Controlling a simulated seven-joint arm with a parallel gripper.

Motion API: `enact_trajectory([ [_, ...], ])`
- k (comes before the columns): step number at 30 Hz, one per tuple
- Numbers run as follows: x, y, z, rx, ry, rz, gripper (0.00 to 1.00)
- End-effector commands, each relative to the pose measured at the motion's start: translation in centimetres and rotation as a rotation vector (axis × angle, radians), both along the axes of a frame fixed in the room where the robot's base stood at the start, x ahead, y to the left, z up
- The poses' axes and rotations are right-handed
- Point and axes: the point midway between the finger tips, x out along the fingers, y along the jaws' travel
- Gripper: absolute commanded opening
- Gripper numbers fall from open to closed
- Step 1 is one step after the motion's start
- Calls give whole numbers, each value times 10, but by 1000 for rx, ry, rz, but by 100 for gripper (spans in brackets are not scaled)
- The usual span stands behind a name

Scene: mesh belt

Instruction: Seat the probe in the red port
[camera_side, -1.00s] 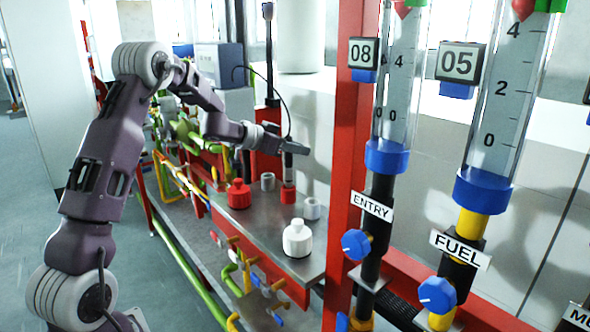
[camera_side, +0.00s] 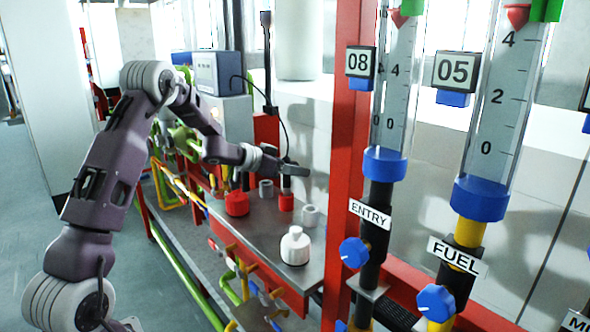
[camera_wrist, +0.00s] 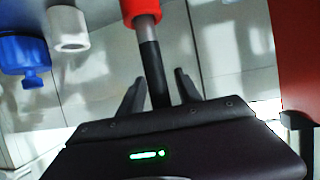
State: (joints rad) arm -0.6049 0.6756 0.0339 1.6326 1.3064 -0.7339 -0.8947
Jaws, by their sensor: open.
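The red port (camera_side: 286,202) stands on the grey bench in the side view, and its red end shows at the top of the wrist view (camera_wrist: 140,9). The probe (camera_wrist: 152,65) has a dark body and a greyer end that reaches the red port, in line with it. How deep it sits I cannot tell. In the side view a short dark part of the probe (camera_side: 286,186) shows just above the port. My gripper (camera_wrist: 160,78) is open, with one finger on each side of the probe's dark body. In the side view my gripper (camera_side: 287,169) is just above the port.
A red post (camera_side: 347,170) rises to the right. A black cable (camera_side: 279,118) hangs behind my gripper.

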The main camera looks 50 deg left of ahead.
Motion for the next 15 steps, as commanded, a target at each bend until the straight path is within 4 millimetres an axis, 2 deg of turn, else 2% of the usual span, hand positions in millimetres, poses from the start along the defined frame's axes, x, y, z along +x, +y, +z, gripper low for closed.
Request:
enact_trajectory([
  [2, -7, 2, 5, 2, -1, 2, 41],
  [9, -67, 10, 31, 2, -2, 5, 41],
  [15, -102, 14, 45, 1, -2, 1, 41],
])
